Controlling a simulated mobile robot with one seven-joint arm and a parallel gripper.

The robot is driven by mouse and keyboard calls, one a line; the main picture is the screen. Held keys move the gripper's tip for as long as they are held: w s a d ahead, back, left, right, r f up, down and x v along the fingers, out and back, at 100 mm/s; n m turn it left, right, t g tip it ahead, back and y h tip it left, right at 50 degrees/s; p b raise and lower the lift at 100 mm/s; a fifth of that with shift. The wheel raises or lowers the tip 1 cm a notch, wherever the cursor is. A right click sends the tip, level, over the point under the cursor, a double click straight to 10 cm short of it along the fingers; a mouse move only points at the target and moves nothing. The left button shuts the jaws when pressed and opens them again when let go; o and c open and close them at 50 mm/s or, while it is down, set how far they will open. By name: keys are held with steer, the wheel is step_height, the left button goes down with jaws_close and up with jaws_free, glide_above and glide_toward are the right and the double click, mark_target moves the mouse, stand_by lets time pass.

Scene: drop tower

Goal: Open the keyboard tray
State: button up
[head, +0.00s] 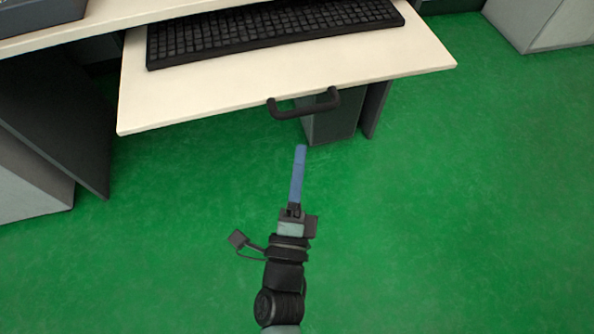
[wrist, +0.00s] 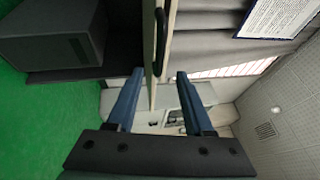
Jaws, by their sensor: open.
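The keyboard tray (head: 240,90) is a cream board that stands pulled out from under the desk (head: 150,10), with a black keyboard (head: 270,28) on it. A dark curved handle (head: 304,104) is fixed to its front edge. My gripper (head: 300,148) is just in front of the handle and apart from it in the head view. In the wrist view my gripper (wrist: 160,74) has its two blue fingers spread with nothing held. There the handle (wrist: 160,42) is beyond the fingertips, in line with the gap, and the tray (wrist: 152,85) shows edge-on.
A dark computer case (head: 332,122) stands on the floor under the tray. Dark desk panels (head: 55,120) and a grey cabinet (head: 20,170) are at the left. Another grey cabinet (head: 545,25) is at the top right. The green floor (head: 450,200) is clear in front and at the right.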

steer(key=shift+v, duration=1)
steer(key=shift+w+r, duration=0.1)
